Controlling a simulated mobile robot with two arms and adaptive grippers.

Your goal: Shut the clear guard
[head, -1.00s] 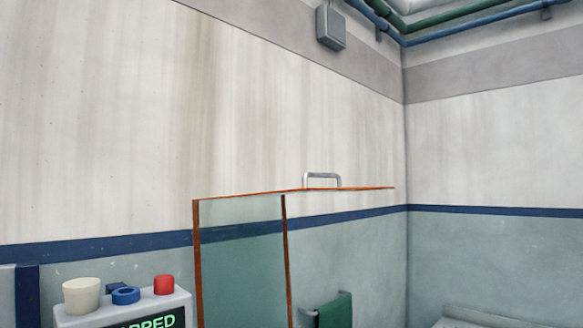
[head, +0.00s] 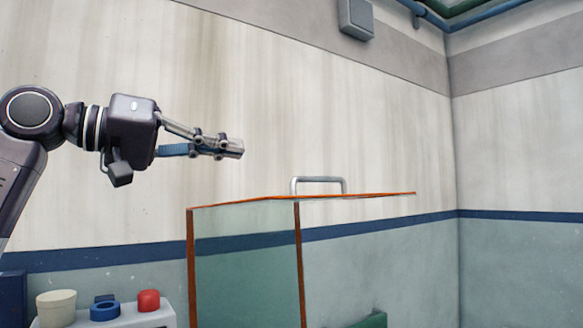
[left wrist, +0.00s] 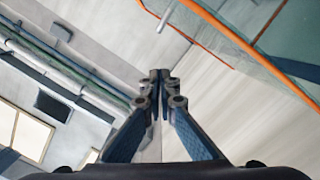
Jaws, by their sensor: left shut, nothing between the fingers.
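The clear guard (head: 245,260) has orange edges and stands in the lower middle of the head view. Its top edge runs nearly level to the right, with a silver handle (head: 319,186) standing up from it. The guard's lower part is cut off by the frame. My left gripper (head: 240,149) is shut and empty, above and left of the handle and apart from the guard. In the left wrist view the fingertips (left wrist: 160,75) meet, and the guard (left wrist: 245,45) shows at the upper right with its handle (left wrist: 166,14). My right gripper is not in view.
A grey control box (head: 140,318) at the lower left carries a cream cup-shaped part (head: 56,308), a blue ring (head: 105,311) and a red button (head: 148,300). A green cloth (head: 372,320) shows at the bottom. The wall above the guard is clear around the gripper.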

